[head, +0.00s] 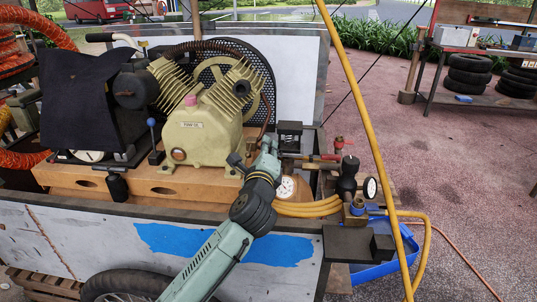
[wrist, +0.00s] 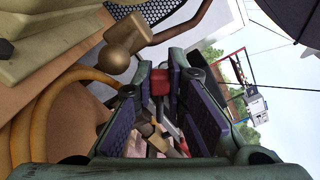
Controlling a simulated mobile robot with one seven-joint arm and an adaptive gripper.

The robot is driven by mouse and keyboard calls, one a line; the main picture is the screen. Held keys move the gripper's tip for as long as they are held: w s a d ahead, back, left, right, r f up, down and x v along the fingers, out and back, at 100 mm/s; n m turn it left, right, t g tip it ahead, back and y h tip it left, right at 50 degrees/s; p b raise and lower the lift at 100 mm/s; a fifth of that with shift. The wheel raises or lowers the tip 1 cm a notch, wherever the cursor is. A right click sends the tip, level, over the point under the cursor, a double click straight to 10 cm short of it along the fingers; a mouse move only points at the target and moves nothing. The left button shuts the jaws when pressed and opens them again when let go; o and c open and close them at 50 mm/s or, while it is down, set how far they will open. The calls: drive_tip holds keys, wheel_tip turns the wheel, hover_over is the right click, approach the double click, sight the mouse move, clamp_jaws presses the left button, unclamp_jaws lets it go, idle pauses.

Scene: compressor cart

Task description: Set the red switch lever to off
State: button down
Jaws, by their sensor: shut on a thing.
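My gripper (head: 270,143) reaches over the cart's front wall, just left of the black switch box (head: 290,136). In the wrist view, its two purple-padded fingers (wrist: 160,82) close in around a small red piece, the red switch lever (wrist: 159,88). The fingers are shut on it, with the lever between the tips. In the head view my gripper hides the lever, and I cannot tell its exact setting.
The cream compressor (head: 203,128) stands close left of my gripper. A gauge (head: 287,188), brass fittings and a red valve handle (head: 338,143) lie close right and below. A yellow hose (head: 372,130) runs up in front at right.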

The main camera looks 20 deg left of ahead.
drive_tip(key=shift+a+f+n, duration=0.1)
drive_tip(key=shift+f+n, duration=0.05)
drive_tip(key=shift+n, duration=0.25)
drive_tip(key=c, duration=1.6)
unclamp_jaws()
drive_tip(key=shift+s, duration=0.1)
drive_tip(key=v, duration=0.7)
drive_tip(key=shift+s, duration=0.2)
